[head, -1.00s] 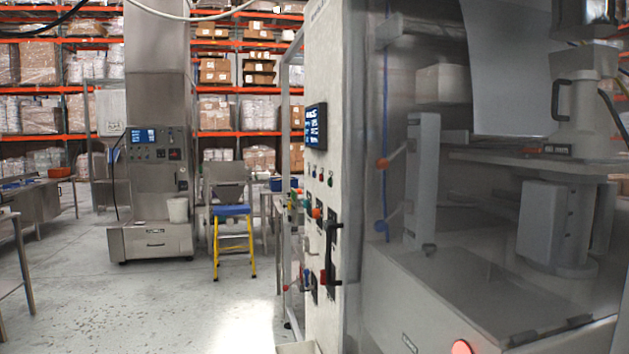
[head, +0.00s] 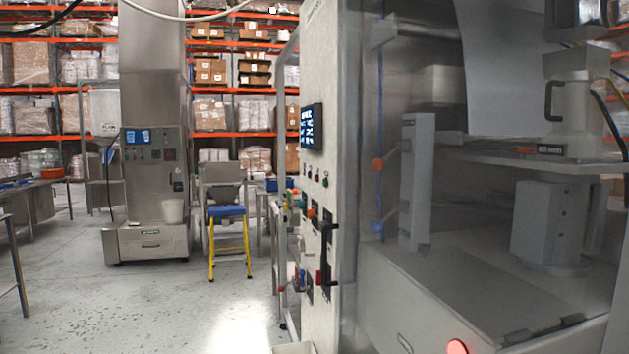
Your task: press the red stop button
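A glowing red round button or lamp (head: 457,347) shows at the bottom edge, low on the front of the large grey machine (head: 395,300); its lower part is cut off. On the machine's white side panel (head: 325,240) are a dark screen (head: 311,127), a row of small red and green buttons (head: 317,177), an orange-red knob (head: 311,213) and a dark handle with a red part (head: 321,278). I cannot tell which of these red parts is the stop button. Neither of my grippers is in view.
A second steel machine (head: 150,215) with a lit screen stands at the back left. A yellow stool with a blue seat (head: 228,211) stands beside it. Steel tables (head: 35,187) line the left edge. The grey floor (head: 150,310) at front left is clear.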

